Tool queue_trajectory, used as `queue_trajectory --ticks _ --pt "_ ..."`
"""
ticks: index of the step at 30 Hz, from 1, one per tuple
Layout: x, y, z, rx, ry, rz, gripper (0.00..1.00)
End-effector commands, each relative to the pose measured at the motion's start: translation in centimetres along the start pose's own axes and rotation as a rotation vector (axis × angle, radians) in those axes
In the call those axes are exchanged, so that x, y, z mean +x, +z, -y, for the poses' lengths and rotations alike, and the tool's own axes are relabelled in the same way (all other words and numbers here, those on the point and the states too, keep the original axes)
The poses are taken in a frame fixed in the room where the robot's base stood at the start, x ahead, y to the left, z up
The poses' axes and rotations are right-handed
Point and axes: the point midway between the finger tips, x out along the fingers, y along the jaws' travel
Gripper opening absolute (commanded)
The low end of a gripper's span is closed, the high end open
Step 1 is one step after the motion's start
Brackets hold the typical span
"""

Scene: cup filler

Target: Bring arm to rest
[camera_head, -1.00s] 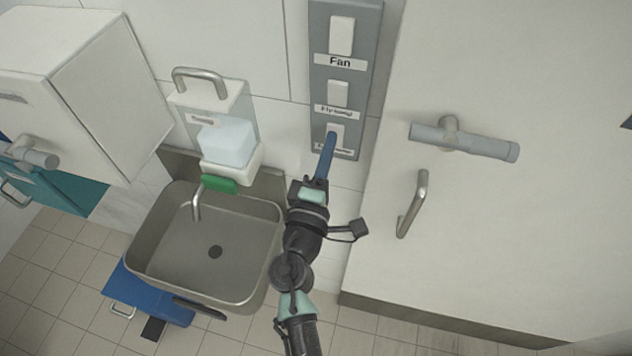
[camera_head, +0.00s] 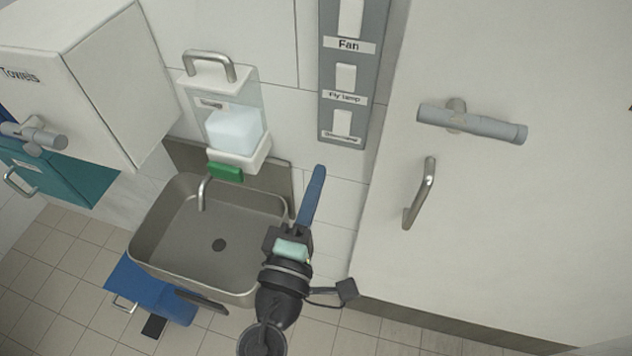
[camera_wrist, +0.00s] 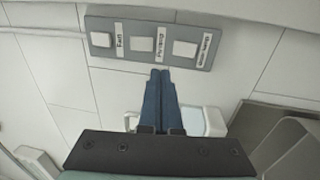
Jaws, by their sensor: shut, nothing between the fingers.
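My gripper (camera_head: 318,170) is shut, its blue fingers together with nothing between them. In the head view it points up, in front of the wall between the sink and the white door, below the switch panel (camera_head: 330,100). In the wrist view the shut fingertips (camera_wrist: 161,73) reach just below the same panel (camera_wrist: 155,62) and show a gap of wall beside it. My black wrist and forearm run down to the bottom of the head view.
A metal sink (camera_head: 150,245) lies left of my arm, with a soap dispenser (camera_head: 250,150) above it. A towels box (camera_head: 120,90) hangs at the left. A white door with a handle (camera_head: 427,190) and a grey latch (camera_head: 480,124) stands at the right. A blue bin (camera_head: 150,290) is below the sink.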

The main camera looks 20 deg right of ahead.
Motion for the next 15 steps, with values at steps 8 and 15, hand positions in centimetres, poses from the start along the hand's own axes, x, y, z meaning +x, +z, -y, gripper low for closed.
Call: queue_trajectory --ticks 8,15 --pt "0.02 0.0 0.01 0.0 0.0 0.0 0.0" --pt "0.6 -0.13 -0.87 0.046 0.009 0.002 0.0"
